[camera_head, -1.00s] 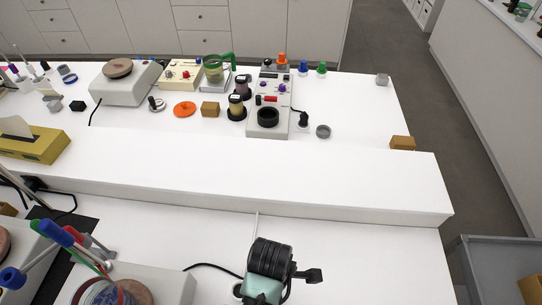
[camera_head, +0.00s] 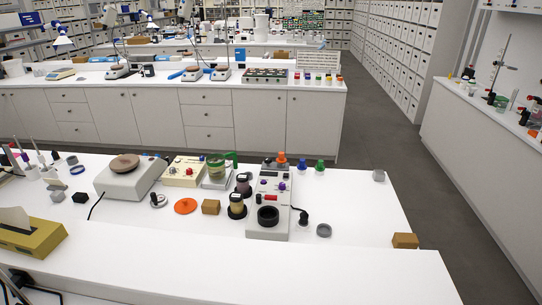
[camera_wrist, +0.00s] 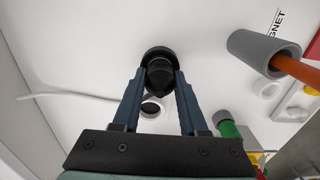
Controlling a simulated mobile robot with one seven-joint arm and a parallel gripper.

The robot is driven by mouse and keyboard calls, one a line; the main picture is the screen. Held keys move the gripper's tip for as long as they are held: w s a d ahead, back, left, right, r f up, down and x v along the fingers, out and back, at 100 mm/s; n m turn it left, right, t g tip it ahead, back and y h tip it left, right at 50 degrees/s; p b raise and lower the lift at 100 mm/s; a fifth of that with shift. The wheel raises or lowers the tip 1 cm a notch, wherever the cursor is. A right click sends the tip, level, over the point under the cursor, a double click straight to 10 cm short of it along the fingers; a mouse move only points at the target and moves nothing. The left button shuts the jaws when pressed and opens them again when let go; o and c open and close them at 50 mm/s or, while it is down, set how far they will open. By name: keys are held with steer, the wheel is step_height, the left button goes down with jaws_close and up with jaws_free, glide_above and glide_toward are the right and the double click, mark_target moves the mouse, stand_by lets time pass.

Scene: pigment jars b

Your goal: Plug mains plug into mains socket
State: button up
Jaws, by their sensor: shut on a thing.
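In the wrist view my gripper (camera_wrist: 158,88) has its two blue fingers shut on a black round-bodied piece (camera_wrist: 160,70), which appears to be the mains plug. It has a wide dark flange at its far end; whether this flange is part of it or a socket behind it, I cannot tell. A small dark ring (camera_wrist: 151,108) shows between the fingers. A pale cable (camera_wrist: 65,97) runs left from near the fingers. No mains socket can be made out for certain. My gripper is outside the head view.
In the wrist view a grey cup (camera_wrist: 262,53) with an orange rod and a green piece (camera_wrist: 230,129) lie to the right. In the head view a grey device (camera_head: 269,205) has a black corded plug (camera_head: 303,217) beside it. A wooden block (camera_head: 405,241) sits near the bench's right edge.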

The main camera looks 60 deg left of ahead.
jaws_close()
steer(key=shift+r, duration=0.1)
steer(key=shift+n, duration=0.3)
steer(key=r, duration=0.9)
steer(key=shift+s+a+r, duration=0.1)
steer(key=shift+a+r, duration=0.2)
steer(key=shift+r, duration=0.1)
steer(key=s+a+f+n+p, duration=0.1)
steer(key=s+a+n+p, duration=0.4)
steer(key=p, duration=0.3)
steer(key=shift+s+a+f+n, duration=0.15)
steer(key=shift+a+f+n, duration=0.05)
steer(key=shift+f+n, duration=0.1)
steer(key=shift+r+p, duration=0.15)
steer(key=shift+p, duration=0.15)
step_height(320, 180, down, 6)
steer(key=b, duration=0.4)
steer(key=shift+r, duration=0.1)
